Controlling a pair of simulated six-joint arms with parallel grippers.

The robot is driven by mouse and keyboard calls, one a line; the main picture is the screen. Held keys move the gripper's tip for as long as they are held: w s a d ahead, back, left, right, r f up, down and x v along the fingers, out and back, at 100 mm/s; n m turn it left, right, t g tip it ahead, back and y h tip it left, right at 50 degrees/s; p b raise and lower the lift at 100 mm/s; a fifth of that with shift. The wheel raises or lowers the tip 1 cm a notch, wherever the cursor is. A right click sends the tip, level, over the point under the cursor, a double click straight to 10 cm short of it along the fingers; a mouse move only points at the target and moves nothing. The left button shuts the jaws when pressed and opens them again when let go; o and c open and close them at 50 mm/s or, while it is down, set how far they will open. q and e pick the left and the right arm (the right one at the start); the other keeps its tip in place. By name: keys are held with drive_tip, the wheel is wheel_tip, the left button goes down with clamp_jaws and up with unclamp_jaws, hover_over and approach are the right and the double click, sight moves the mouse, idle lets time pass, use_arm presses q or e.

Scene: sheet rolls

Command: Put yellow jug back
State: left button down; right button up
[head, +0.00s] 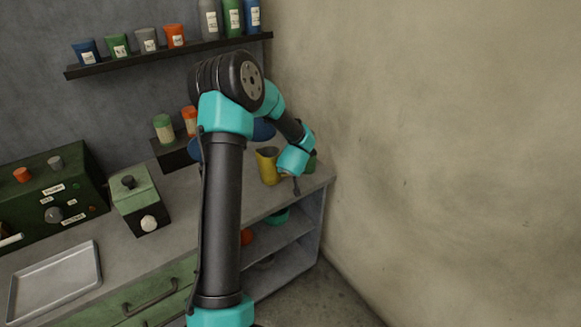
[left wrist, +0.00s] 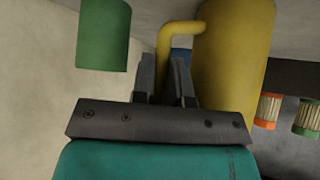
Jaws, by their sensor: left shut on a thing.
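The yellow jug (head: 267,167) is upright at the right end of the grey counter, beside my left wrist in the head view. I cannot tell whether its base touches the counter. In the left wrist view the jug (left wrist: 236,60) fills the upper right, and its handle (left wrist: 164,42) runs down between the fingers of my left gripper (left wrist: 165,78). The left gripper is shut on that handle. In the head view the fingers are mostly hidden by the wrist. My right gripper is not in view.
A green vessel (left wrist: 103,35) is close beside the gripper, partly hidden behind my wrist in the head view (head: 311,162). A wall shelf (head: 170,56) holds several containers. A green box (head: 140,200) and a metal tray (head: 55,283) stand left. A bare wall (head: 420,130) closes the right.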

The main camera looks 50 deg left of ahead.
use_arm(q)
drive_tip(key=c, duration=1.6)
unclamp_jaws()
drive_tip(key=shift+f, duration=0.15)
drive_tip(key=o, duration=0.5)
drive_tip(key=shift+s+d+r, duration=0.1)
drive_tip(key=shift+d+r, duration=0.05)
drive_tip(key=shift+r, duration=0.2)
drive_tip(key=v, duration=1.1)
drive_tip(key=shift+s+d+r, duration=0.15)
drive_tip(key=shift+d, duration=0.05)
